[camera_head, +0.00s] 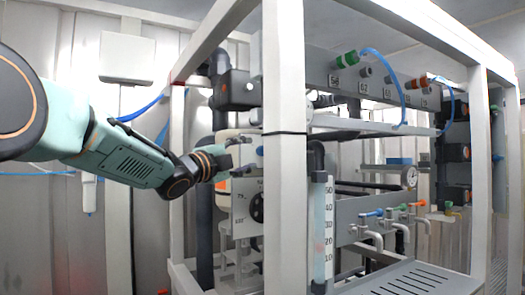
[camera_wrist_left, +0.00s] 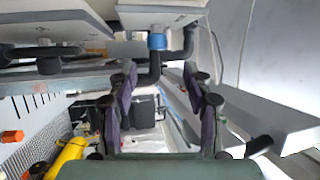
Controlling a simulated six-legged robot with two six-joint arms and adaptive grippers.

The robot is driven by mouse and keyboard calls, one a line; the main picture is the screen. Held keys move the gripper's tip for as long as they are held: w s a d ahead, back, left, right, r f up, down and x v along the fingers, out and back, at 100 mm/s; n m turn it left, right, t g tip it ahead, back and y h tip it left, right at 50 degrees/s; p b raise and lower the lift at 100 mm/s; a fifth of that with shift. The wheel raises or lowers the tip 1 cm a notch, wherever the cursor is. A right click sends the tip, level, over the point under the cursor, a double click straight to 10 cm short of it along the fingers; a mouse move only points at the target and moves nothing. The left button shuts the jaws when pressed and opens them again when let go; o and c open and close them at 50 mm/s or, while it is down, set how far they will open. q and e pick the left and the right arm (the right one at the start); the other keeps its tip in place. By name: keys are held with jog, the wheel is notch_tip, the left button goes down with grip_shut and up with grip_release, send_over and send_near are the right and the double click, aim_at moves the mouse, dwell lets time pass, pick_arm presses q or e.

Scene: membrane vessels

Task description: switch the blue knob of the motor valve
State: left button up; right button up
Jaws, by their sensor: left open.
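The blue knob (camera_wrist_left: 157,41) shows in the left wrist view. It is on the edge of a pale grey housing (camera_wrist_left: 160,17), beside a dark pipe. A small blue patch (camera_head: 260,151) in the head view, at the edge of the white post, may be the same knob; the post hides the area around it. My left gripper (camera_head: 240,156) reaches into the frame from the left. In the left wrist view its two fingers (camera_wrist_left: 159,75) are apart with nothing between them. The knob appears beyond the fingertips, roughly centred between them, and is not touched. My right gripper is not in view.
A thick white frame post (camera_head: 284,160) stands just right of my left gripper. A white box with a black dial (camera_head: 243,207) is below it. A panel with green and orange fittings (camera_head: 350,85) and blue hoses is at the right. A yellow object (camera_wrist_left: 66,157) shows lower left.

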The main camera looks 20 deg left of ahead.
aim_at(259, 151)
pick_arm(q)
jog(key=w+p, duration=0.2)
jog(key=w, duration=0.3)
jog(key=shift+w+r, duration=0.1)
jog(key=shift+w+p, duration=0.4)
jog(key=shift+p, duration=0.1)
jog(key=shift+w+d+r+p, duration=0.15)
jog(key=shift+w+d+p, duration=0.25)
jog(key=shift+w+d, duration=0.3)
jog(key=shift+w+a, duration=0.1)
jog(key=shift+a, duration=0.1)
jog(key=shift+c, duration=0.6)
jog(key=shift+s+d+r, duration=0.3)
jog(key=shift+s+d, duration=0.1)
jog(key=shift+d, duration=0.3)
jog(key=c, duration=0.6)
jog(key=shift+w+a, duration=0.1)
jog(key=shift+a, duration=0.2)
grip_shut()
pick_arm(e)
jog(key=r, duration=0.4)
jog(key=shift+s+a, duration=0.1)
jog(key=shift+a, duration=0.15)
